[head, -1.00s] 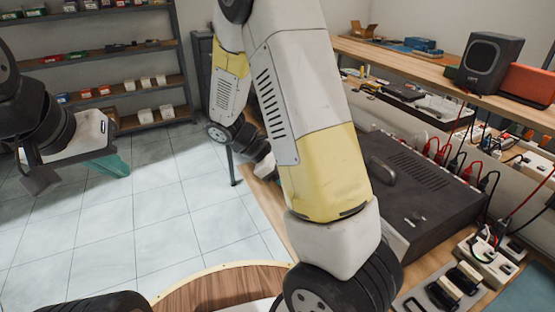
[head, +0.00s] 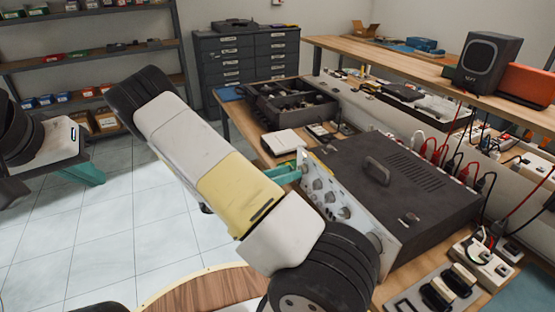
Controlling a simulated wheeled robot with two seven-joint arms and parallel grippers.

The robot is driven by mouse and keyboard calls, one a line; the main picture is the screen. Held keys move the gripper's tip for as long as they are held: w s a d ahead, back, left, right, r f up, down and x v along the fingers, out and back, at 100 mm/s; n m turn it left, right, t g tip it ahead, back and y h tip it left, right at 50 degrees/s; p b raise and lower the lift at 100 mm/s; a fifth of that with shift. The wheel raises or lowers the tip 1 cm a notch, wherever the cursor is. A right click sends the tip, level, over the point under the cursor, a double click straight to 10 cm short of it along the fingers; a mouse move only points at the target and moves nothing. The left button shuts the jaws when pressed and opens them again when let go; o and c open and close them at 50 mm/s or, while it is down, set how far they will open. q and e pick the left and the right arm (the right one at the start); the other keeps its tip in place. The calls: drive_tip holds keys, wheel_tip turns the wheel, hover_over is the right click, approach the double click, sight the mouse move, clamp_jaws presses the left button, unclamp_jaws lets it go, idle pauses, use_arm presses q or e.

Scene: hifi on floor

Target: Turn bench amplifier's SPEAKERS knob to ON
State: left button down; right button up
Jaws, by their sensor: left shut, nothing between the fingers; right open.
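The bench amplifier (head: 430,205) is a dark box with a handle on top, on the wooden bench. Its light front panel (head: 357,222) faces left and carries several grey knobs, seen at a steep angle. The labels are too small to read, so I cannot tell which knob is SPEAKERS or its setting. My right gripper (head: 285,173) has teal fingers pointing at the panel's far end; it is open, and contact with a knob cannot be told. My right arm hides part of the panel. My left gripper (head: 88,174) is shut and empty, over the floor at far left.
Red, black and white plugs and cables (head: 445,155) run behind the amplifier. A power strip with adapters (head: 447,288) lies in front of it. An open dark case (head: 290,103) and a white box (head: 285,142) sit beyond. A speaker (head: 487,63) stands on the upper shelf.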

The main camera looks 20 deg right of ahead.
sight(302, 170)
drive_tip(key=shift+w+d, duration=0.15)
drive_tip(key=shift+d, duration=1.25)
clamp_jaws()
drive_tip(key=m, duration=1.1)
drive_tip(key=shift+m, duration=0.6)
